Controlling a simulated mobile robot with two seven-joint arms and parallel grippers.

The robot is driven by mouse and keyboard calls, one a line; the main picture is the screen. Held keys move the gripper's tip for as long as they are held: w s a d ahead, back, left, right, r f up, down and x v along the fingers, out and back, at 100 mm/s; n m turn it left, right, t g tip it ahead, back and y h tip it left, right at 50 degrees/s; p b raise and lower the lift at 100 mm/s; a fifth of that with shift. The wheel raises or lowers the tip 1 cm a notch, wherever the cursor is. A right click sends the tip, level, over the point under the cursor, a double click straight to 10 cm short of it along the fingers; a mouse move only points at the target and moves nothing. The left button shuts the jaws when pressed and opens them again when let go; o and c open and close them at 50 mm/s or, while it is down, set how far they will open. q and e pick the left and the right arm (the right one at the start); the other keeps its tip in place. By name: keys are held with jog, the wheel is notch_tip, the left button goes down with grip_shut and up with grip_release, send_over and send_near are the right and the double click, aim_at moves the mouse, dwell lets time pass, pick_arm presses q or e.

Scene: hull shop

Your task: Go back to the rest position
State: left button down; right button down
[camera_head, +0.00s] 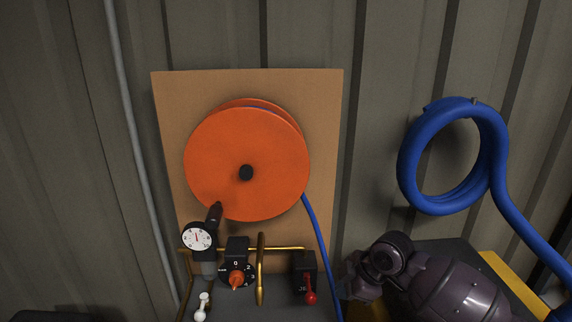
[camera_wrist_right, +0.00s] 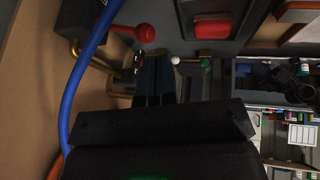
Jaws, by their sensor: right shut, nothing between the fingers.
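My right arm comes in at the lower right of the head view, its dark purple links in front of the wall. In the right wrist view my right gripper (camera_wrist_right: 155,80) is shut and empty, its dark fingers side by side. It is close to the panel fittings, beside the blue hose (camera_wrist_right: 78,90) and a lever with a red ball (camera_wrist_right: 145,33). In the head view the fingertips are hard to make out. My left gripper is not in view.
An orange hose reel (camera_head: 220,165) hangs on a tan board (camera_head: 325,120). Below it are a gauge (camera_head: 197,237), a dial with an orange knob (camera_head: 237,277), a red-tipped lever (camera_head: 309,290) and a white-tipped lever (camera_head: 201,308). A coiled blue hose (camera_head: 420,150) hangs at right.

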jog(key=s+f+m+t, duration=0.1)
jog(key=s+f+m, duration=0.2)
jog(key=s, duration=0.4)
jog(key=s+f+m, duration=0.3)
jog(key=s, duration=0.4)
jog(key=s+d+m+h, duration=0.3)
jog(key=s+d+m, duration=0.25)
jog(key=s, duration=0.25)
jog(key=s+d+m+h, duration=0.3)
jog(key=s+d+m, duration=0.25)
jog(key=s, duration=0.35)
jog(key=w+f+n+t+y, duration=0.1)
jog(key=w+f+t, duration=0.6)
jog(key=f, duration=0.3)
jog(key=shift+d+f+t+b, duration=0.4)
jog(key=shift+d, duration=0.05)
